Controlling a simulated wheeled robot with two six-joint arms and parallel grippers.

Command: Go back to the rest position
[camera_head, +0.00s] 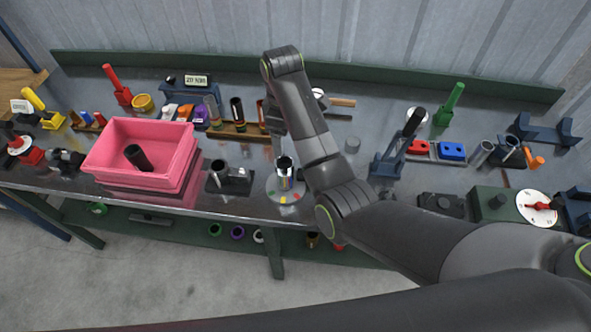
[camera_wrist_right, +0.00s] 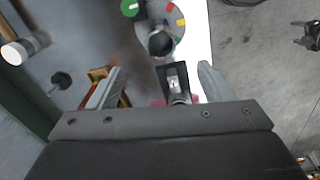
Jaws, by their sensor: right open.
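My right gripper (camera_head: 278,148) hangs over the bench, pointing down, just behind a steel tube with a dark top (camera_head: 285,172). The tube stands upright on a round grey disc (camera_head: 272,196) with coloured marks. In the right wrist view my right gripper (camera_wrist_right: 160,68) has its fingers wide apart with nothing held between them. The disc (camera_wrist_right: 178,22) and the tube's dark top (camera_wrist_right: 161,43) lie beyond the fingertips. A black block with a metal cylinder (camera_wrist_right: 177,76) shows between the fingers. My left gripper is out of view.
A pink bin (camera_head: 105,176) holding a dark tube (camera_head: 137,157) stands at left. A black fixture (camera_head: 216,181) sits between bin and disc. A blue stand (camera_head: 388,164) is to the right.

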